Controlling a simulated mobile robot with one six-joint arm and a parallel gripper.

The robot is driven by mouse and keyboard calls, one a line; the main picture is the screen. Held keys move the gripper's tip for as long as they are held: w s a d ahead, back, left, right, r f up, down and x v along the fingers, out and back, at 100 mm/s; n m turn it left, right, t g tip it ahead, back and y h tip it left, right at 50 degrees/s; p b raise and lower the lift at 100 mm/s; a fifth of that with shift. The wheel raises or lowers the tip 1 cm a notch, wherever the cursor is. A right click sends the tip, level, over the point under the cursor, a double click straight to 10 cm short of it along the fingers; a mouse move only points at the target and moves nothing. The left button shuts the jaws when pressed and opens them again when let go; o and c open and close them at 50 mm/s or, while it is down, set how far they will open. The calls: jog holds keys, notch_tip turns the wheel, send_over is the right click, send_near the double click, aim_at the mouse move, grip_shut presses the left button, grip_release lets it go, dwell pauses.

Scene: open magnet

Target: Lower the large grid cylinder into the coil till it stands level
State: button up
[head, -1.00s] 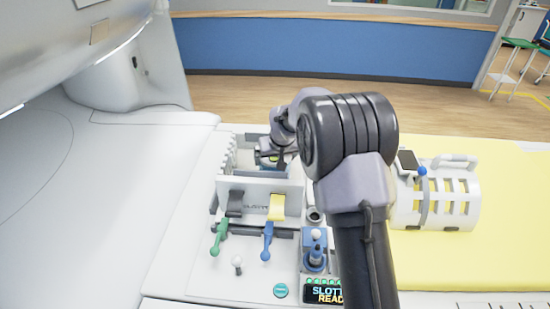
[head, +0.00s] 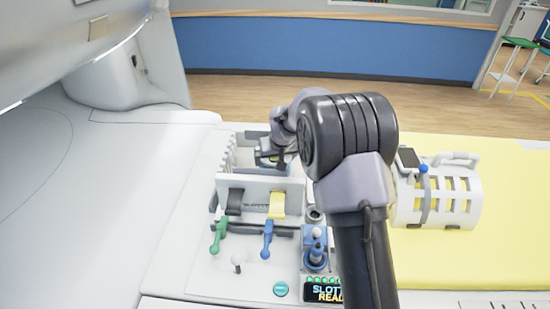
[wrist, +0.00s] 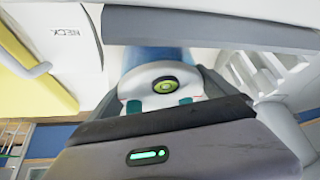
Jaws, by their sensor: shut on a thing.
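My gripper (head: 272,155) is over the slotted grey rack, partly hidden behind my arm in the head view. In the wrist view my gripper (wrist: 160,104) is shut on what appears to be the large grid cylinder (wrist: 160,59), a blue body with a white end and a round green-and-black knob. Its grid and lower end are hidden. The coil (head: 462,203), a white slotted cage with a handle on top, stands on the yellow mat at the right, well apart from my gripper.
The grey slotted rack (head: 290,188) has black and yellow straps in front. Green (head: 217,236) and blue (head: 267,240) levers, a blue joystick (head: 317,254) and a display (head: 324,290) stand before it. The yellow mat (head: 515,255) is clear around the coil.

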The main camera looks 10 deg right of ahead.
jog(key=shift+r, duration=0.1)
jog(key=o, duration=1.7)
jog(key=shift+s, duration=0.1)
jog(key=p+v, duration=0.4)
jog(key=v, duration=1.3)
jog(key=s+a+f+m+b, duration=0.1)
jog(key=s+a+b, duration=0.1)
jog(key=s, duration=0.9)
jog(key=s+a+m+y+b, duration=0.1)
jog(key=s+a+m+b, duration=0.1)
jog(key=s, duration=0.9)
jog(key=s+a+f+m+y+b, duration=0.1)
jog(key=s+b, duration=0.3)
jog(key=s, duration=0.8)
jog(key=shift+a+f, duration=0.3)
jog(key=shift+a, duration=0.35)
